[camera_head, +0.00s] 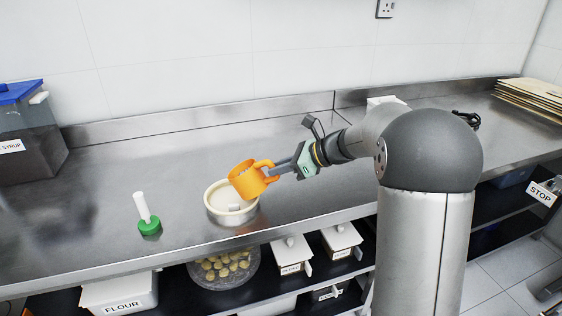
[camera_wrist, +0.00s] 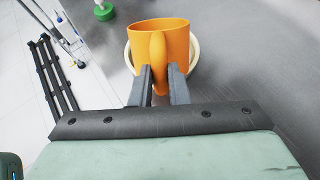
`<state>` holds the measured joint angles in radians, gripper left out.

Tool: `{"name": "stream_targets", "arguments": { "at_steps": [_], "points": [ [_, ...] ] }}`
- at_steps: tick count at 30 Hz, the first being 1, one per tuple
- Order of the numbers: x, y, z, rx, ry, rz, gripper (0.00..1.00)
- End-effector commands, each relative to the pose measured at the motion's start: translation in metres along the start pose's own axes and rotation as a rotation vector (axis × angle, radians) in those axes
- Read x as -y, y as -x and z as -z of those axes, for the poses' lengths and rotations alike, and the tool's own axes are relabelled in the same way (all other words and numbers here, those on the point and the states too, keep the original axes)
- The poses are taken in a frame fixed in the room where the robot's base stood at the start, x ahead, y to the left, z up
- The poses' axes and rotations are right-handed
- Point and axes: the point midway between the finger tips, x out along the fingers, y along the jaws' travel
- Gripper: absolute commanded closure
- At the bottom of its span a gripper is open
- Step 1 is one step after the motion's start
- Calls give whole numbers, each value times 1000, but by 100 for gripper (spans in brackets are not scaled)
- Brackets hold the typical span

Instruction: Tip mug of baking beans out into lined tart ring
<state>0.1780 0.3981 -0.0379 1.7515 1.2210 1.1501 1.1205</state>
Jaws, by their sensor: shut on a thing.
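An orange mug (camera_head: 249,180) is held in my gripper (camera_head: 276,171), tilted to the left above the lined tart ring (camera_head: 232,216). In the wrist view my gripper (camera_wrist: 158,78) is shut on the handle of the mug (camera_wrist: 174,41). The ring is cream-coloured and round, with a pale lining, and stands on the steel counter. A small light piece shows inside it near the front. In the wrist view the mug hides most of the ring (camera_wrist: 194,54). I cannot make out the beans in the mug.
A green-based tool with a white handle (camera_head: 148,219) stands left of the ring. A blue-lidded syrup bin (camera_head: 30,130) is at the far left. Stacked boards (camera_head: 535,95) lie at the far right. The counter behind the ring is clear. Several tubs sit on the shelf below.

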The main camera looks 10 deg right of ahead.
Motion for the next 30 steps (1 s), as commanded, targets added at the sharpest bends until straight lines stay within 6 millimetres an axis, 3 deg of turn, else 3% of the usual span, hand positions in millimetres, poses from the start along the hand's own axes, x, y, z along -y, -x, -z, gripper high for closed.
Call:
{"name": "stream_targets", "arguments": {
  "at_steps": [16,30],
  "points": [
    [0,1,-3,-13,0,1,100],
    [0,2,-20,-126,-1,0,100]
  ]
}}
